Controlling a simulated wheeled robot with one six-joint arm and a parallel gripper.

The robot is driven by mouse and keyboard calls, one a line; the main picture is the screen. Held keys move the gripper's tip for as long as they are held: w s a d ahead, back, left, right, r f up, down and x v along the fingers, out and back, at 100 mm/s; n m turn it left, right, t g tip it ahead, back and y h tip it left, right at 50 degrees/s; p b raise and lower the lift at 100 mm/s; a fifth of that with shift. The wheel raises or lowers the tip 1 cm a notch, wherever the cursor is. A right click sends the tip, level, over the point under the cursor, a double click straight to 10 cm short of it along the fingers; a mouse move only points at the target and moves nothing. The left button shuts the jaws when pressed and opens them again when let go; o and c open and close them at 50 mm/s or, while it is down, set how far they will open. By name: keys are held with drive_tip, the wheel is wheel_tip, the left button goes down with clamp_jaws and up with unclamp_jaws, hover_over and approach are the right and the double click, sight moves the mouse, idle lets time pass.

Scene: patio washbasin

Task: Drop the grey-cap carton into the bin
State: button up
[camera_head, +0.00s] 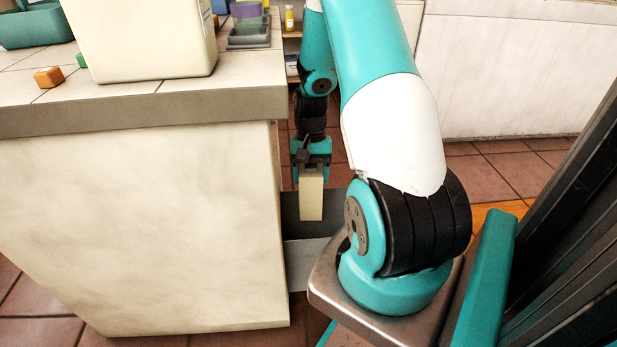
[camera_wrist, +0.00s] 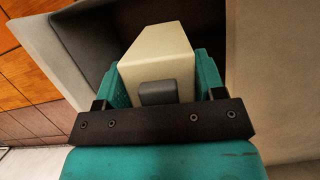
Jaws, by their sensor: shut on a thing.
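The cream carton (camera_head: 311,197) hangs below my gripper (camera_head: 311,163) in the head view, beside the counter's right side. My gripper is shut on it. In the wrist view the carton (camera_wrist: 158,58) sits between the two teal fingers (camera_wrist: 160,85), with a small grey cap (camera_wrist: 158,92) facing the camera. The bin (camera_head: 312,252) is grey with a dark inside, on the floor beside the counter and partly hidden by my arm. In the wrist view the bin's dark inside (camera_wrist: 95,45) lies behind and around the carton.
The tiled counter (camera_head: 190,105) stands close on the left, its wall beside the bin. On it are a large cream container (camera_head: 145,40), an orange block (camera_head: 48,77), a green block (camera_head: 81,60), a teal basin (camera_head: 38,25) and stacked trays (camera_head: 248,35). Tiled floor (camera_head: 480,178) is open at right.

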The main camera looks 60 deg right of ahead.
drive_tip(key=o, duration=1.2)
drive_tip(key=shift+r, duration=0.15)
drive_tip(key=p+v, duration=0.6)
drive_tip(key=v, duration=1.1)
drive_tip(key=shift+p, duration=0.4)
drive_tip(key=shift+r, duration=0.1)
